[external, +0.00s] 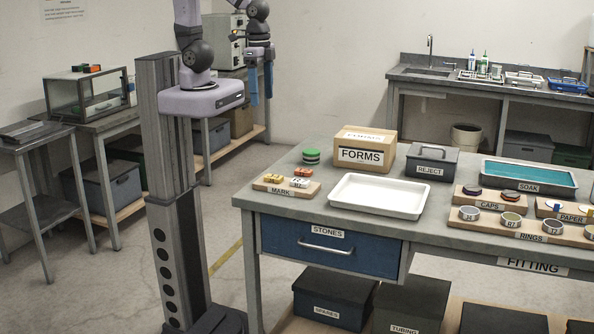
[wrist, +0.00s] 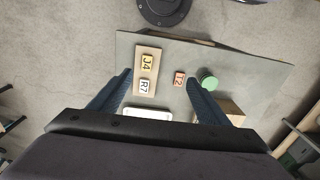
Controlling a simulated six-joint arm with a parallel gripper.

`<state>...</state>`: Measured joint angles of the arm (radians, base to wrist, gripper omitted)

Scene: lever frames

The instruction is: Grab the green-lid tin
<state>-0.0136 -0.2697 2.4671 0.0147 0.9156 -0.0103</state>
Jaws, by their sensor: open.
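The green-lid tin (external: 311,156) stands upright on the fitting table, left of the FORMS box and behind the MARK board. In the wrist view its round green lid (wrist: 209,82) shows right of the T2 block, near the tip of the right finger. My gripper (external: 261,97) is open and empty, with its blue fingers pointing down, high up and to the left of the table in the external view. In the wrist view my gripper (wrist: 159,80) has its fingers spread well apart above the table, and the tin lies outside the gap.
The MARK board (external: 262,187) holds small lettered blocks; the T2 block (wrist: 179,78) sits close to the tin. The FORMS box (external: 366,156) stands right of the tin. A white tray (external: 378,196) lies in front of the box. Bare tabletop surrounds the tin's left side.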

